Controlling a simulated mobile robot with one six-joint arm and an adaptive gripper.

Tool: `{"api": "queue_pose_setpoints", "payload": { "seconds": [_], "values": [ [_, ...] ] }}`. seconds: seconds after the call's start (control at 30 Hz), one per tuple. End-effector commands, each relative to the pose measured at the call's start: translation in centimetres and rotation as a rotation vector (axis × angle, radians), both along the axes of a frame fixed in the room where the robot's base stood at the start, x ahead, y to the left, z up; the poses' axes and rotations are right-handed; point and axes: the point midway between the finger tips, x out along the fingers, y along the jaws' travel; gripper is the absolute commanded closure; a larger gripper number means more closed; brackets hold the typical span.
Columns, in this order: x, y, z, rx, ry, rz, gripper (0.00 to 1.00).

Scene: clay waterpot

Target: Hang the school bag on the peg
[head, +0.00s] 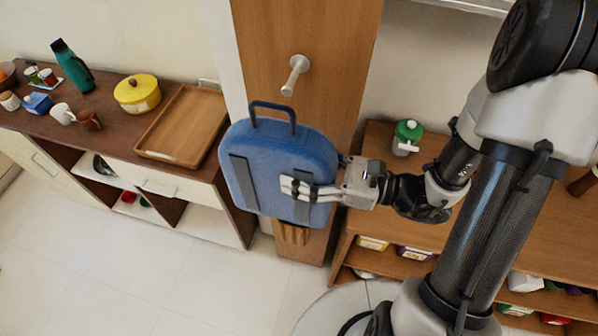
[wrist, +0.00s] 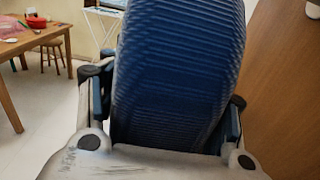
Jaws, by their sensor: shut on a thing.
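The blue school bag (head: 262,165) hangs upright in my gripper (head: 300,188), in front of the wooden panel. A dark loop handle (head: 272,106) stands up from its top. The pale peg (head: 295,74) sticks out from the wooden panel, above and slightly right of the handle in the head view. The handle and peg are apart in the picture. In the wrist view, the bag (wrist: 180,70) fills the space between my gripper's fingers (wrist: 168,120), which press on it from both sides. The peg is not in the wrist view.
The wooden panel (head: 310,30) stands behind the bag. At left, a counter holds a wooden tray (head: 185,125), a yellow pot (head: 138,94) and a green bottle (head: 72,66). At right, a low shelf carries a green-topped dispenser (head: 407,137). White floor (head: 130,270) is clear at lower left.

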Motion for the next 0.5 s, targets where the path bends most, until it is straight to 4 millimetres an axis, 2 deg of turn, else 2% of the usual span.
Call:
{"api": "queue_pose_setpoints", "payload": {
  "seconds": [0.5],
  "values": [
    [0.75,-0.23,-0.07,0.002,-0.006,0.001,1.00]
  ]
}}
